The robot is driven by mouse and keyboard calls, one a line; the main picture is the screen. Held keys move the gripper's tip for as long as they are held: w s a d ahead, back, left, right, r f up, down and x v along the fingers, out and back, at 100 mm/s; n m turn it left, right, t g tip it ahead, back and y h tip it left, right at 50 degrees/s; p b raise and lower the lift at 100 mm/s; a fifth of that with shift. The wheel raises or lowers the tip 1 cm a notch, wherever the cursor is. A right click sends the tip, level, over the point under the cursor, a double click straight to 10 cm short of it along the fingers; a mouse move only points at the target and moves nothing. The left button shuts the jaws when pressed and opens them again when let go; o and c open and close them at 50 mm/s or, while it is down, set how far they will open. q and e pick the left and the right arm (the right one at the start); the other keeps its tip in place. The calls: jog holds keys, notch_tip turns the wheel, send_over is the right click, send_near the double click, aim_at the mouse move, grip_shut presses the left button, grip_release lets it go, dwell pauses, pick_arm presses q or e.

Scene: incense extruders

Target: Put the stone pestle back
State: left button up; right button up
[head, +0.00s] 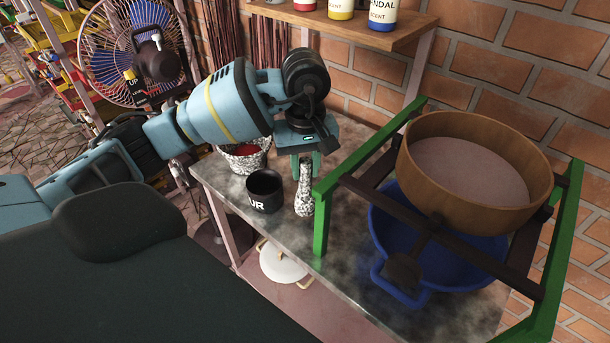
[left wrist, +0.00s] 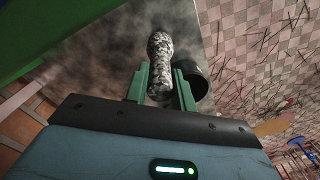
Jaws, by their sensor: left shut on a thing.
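The stone pestle (head: 304,192), speckled black and white, is upright beside the green frame in the head view, its wider end down. It also shows in the left wrist view (left wrist: 160,50), between the green fingers. My left gripper (head: 305,167) points down and is shut on the pestle's upper part. I cannot tell whether the pestle's lower end touches the table. A speckled stone mortar (head: 239,163) with red contents stands behind and to the left of it, partly hidden by my arm. My right gripper is not in view.
A black cup (head: 264,197) stands just left of the pestle. A green frame (head: 320,220) close on the right carries a wooden sieve (head: 450,190) above a blue basin (head: 395,270). The metal table (head: 290,235) is bare in front. A shelf (head: 340,28) with bottles is above.

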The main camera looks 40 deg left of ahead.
aim_at(305, 177)
pick_arm(q)
jog(key=shift+f, duration=1.45)
jog(key=shift+f, duration=0.2)
jog(key=o, duration=1)
notch_tip(305, 177, up, 12)
jog(key=shift+r+p, duration=0.15)
jog(key=shift+p, duration=0.25)
